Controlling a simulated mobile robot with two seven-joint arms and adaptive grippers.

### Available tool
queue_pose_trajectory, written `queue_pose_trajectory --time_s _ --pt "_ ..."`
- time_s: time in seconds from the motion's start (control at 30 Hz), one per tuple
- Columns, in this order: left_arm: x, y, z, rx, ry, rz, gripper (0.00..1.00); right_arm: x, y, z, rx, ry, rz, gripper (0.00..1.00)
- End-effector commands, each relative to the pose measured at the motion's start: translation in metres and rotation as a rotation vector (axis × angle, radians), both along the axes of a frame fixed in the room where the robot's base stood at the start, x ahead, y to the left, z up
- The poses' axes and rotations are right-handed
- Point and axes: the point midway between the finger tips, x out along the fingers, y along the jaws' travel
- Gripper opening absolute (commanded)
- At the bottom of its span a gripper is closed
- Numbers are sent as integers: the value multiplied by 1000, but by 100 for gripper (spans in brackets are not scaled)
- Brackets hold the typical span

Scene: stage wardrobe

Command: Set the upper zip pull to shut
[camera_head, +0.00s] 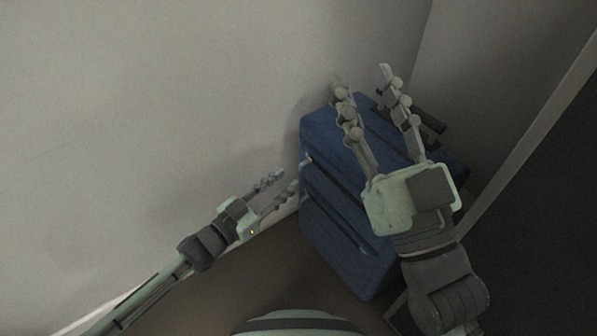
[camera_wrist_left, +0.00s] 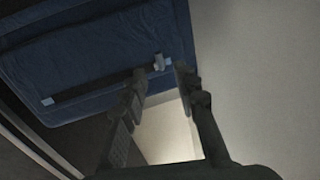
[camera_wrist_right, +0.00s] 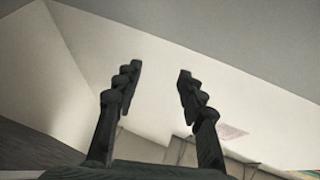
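A blue bag (camera_head: 337,205) stands against the wall, with dark zip strips across its front. In the left wrist view the bag (camera_wrist_left: 95,45) shows one dark strip (camera_wrist_left: 100,87), with a small pale pull (camera_wrist_left: 158,62) at its right end and a pale piece (camera_wrist_left: 47,101) at its left end. I cannot tell whether this is the upper zip. My left gripper (camera_head: 285,181) is open beside the bag's left edge; its fingertips (camera_wrist_left: 160,74) stand either side of the pull, with gaps showing. My right gripper (camera_head: 361,77) is open and empty over the bag's top.
A pale wall (camera_head: 150,110) fills the left and back. A dark handle-like bar (camera_head: 428,120) shows behind the bag, partly hidden by my right gripper. A pale edge (camera_head: 530,140) runs down on the right beside a dark area. The right wrist view shows pale wall between open fingers (camera_wrist_right: 160,80).

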Motion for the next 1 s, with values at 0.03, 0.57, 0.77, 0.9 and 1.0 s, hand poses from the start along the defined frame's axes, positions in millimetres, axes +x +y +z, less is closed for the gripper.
queue_pose_trajectory --time_s 0.03,0.57,0.77,0.9,1.0 --pt "8 -7 0 -2 -2 1 30 0 -1 1 5 -17 -2 40" --pt "37 -34 0 1 1 3 30 -6 -6 14 36 -111 -11 40" --pt "37 -34 0 1 1 3 18 -6 -6 14 35 -110 -11 40" --pt "37 -34 0 1 1 3 0 -6 -6 14 35 -109 -12 40" --pt "37 -34 0 1 1 4 0 -6 -6 14 35 -109 -12 40"
